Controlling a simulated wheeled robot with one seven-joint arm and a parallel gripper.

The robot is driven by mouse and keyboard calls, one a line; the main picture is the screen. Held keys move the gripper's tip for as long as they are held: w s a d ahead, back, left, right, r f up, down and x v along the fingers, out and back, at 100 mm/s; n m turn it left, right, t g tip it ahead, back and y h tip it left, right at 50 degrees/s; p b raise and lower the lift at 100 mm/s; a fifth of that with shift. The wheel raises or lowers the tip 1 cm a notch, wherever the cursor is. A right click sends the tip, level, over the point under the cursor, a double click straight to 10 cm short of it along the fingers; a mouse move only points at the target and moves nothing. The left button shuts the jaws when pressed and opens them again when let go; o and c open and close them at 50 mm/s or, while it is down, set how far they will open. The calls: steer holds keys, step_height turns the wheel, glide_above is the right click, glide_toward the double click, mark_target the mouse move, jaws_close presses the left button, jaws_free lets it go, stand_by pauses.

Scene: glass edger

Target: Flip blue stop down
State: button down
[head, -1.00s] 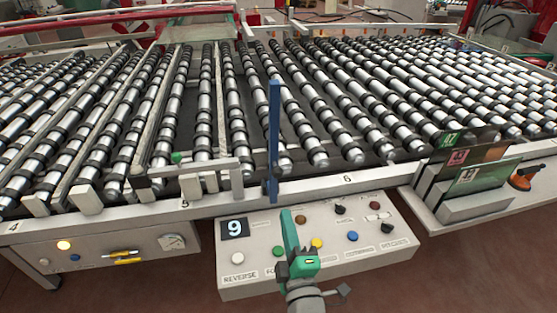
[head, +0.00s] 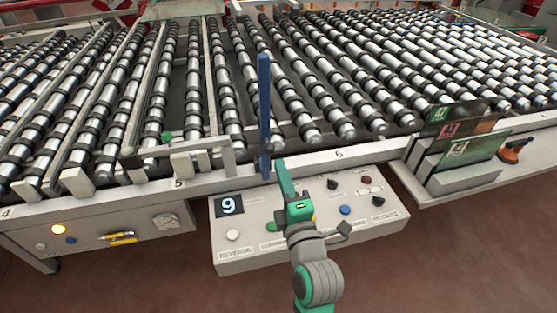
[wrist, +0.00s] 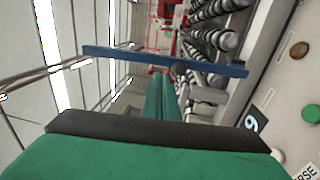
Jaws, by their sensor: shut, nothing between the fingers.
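The blue stop (head: 264,105) is a tall, thin blue bar. It stands upright at the front edge of the roller conveyor, near the number 6 on the rail. In the wrist view the blue stop (wrist: 160,60) lies across the picture beyond the fingers. My green gripper (head: 285,178) is shut and empty. It is in front of the control panel, close to the foot of the stop and a little right of it. Its green fingers also show in the wrist view (wrist: 162,97). Whether they touch the bar cannot be told.
A control panel (head: 226,245) with buttons, knobs and a display reading 9 sits below the rail, under my gripper. A rack of glass samples (head: 462,140) stands at right. A grey bracket (head: 190,160) is left of the stop. Rollers fill the space behind.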

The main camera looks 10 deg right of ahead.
mark_target(267, 127)
steer(key=w, duration=0.4)
steer(key=w+r, duration=0.1)
steer(key=w, duration=0.7)
steer(key=shift+w+r, duration=0.15)
steer(key=shift+w, duration=0.1)
